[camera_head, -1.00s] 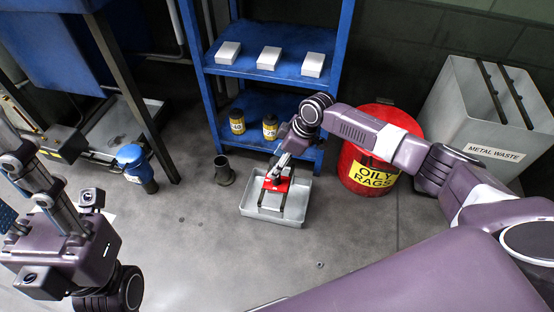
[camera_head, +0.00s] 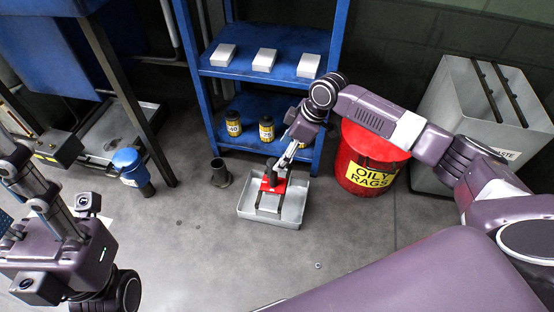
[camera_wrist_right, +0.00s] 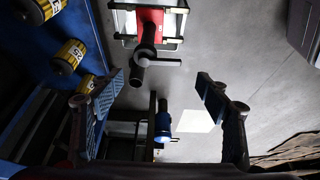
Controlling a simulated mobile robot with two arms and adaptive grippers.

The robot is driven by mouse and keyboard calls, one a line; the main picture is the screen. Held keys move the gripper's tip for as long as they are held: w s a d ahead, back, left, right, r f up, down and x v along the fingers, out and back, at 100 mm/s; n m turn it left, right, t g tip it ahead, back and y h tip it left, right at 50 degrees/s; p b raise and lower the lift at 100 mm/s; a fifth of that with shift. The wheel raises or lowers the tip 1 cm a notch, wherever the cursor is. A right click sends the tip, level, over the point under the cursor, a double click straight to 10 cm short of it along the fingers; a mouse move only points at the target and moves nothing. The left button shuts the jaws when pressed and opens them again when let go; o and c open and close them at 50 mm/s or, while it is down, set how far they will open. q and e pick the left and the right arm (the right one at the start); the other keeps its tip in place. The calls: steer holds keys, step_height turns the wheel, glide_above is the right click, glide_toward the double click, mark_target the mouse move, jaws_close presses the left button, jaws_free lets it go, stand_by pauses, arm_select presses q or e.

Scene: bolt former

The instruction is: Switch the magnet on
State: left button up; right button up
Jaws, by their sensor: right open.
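The magnet is a red block with a dark upright post and side lever. It (camera_head: 268,186) stands on a grey tray (camera_head: 292,222) on the floor, over two dark bars. In the right wrist view the red block (camera_wrist_right: 152,18) is at the top, with its lever (camera_wrist_right: 160,62) below. My right gripper (camera_head: 286,160) is above and close to the magnet in the head view. In the wrist view its fingers (camera_wrist_right: 160,80) are wide apart with nothing between them. My left gripper (camera_head: 14,225) is at the left edge, partly cut off; its opening is unclear.
A blue shelf (camera_head: 208,90) with white boxes and yellow-labelled bottles stands behind the tray. A red oily rags bin (camera_head: 350,165) and a grey waste bin (camera_head: 445,110) are to the right. A dark cup (camera_head: 220,174) stands left of the tray.

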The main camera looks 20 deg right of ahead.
steer(key=v, duration=0.5)
stand_by(0.3)
